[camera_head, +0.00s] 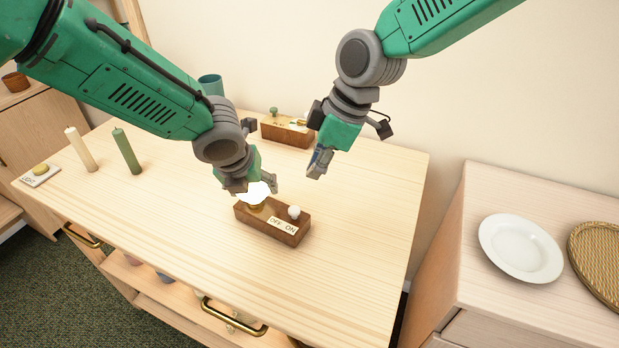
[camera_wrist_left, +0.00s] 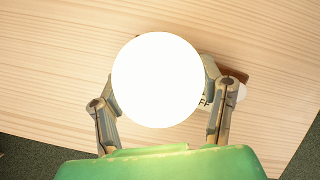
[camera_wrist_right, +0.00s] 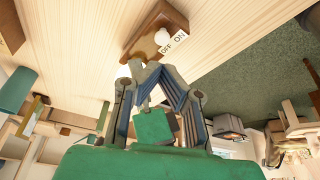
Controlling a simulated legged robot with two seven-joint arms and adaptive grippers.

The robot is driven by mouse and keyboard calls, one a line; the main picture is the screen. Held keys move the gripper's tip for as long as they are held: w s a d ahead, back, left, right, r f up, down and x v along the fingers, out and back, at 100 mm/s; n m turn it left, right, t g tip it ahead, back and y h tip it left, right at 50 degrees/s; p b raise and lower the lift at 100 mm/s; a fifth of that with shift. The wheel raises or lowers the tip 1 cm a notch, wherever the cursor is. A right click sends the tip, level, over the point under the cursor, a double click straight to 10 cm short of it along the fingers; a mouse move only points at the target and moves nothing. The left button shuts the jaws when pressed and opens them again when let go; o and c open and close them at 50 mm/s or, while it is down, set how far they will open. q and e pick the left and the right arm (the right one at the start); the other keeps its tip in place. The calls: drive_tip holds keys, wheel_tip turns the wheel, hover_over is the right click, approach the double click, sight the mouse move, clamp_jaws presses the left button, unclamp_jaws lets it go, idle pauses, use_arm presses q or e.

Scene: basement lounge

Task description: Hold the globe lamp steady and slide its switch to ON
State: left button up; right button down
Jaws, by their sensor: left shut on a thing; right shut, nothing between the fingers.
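The globe lamp has a dark wooden base (camera_head: 273,224) on the table, with a brass collar and a bright white globe (camera_head: 255,193). Its white switch knob (camera_head: 294,212) stands at the right part of the base, behind an "OFF ON" label (camera_head: 283,225); which word it sits at is unclear. My left gripper (camera_head: 258,186) is shut on the globe from above; the globe (camera_wrist_left: 157,80) fills the middle of the left wrist view and hides the fingertips. My right gripper (camera_head: 318,165) is shut and empty, above the table behind the lamp, apart from the knob (camera_wrist_right: 161,37).
A second wooden-based device (camera_head: 287,133) stands at the table's back. A green candle (camera_head: 127,151), a cream candle (camera_head: 80,150) and a light button plate (camera_head: 40,174) are at the left. A white plate (camera_head: 521,248) lies on the right cabinet. The table's front right is clear.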

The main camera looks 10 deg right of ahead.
use_arm(q)
drive_tip(key=shift+f, duration=0.1)
drive_tip(key=o, duration=1.5)
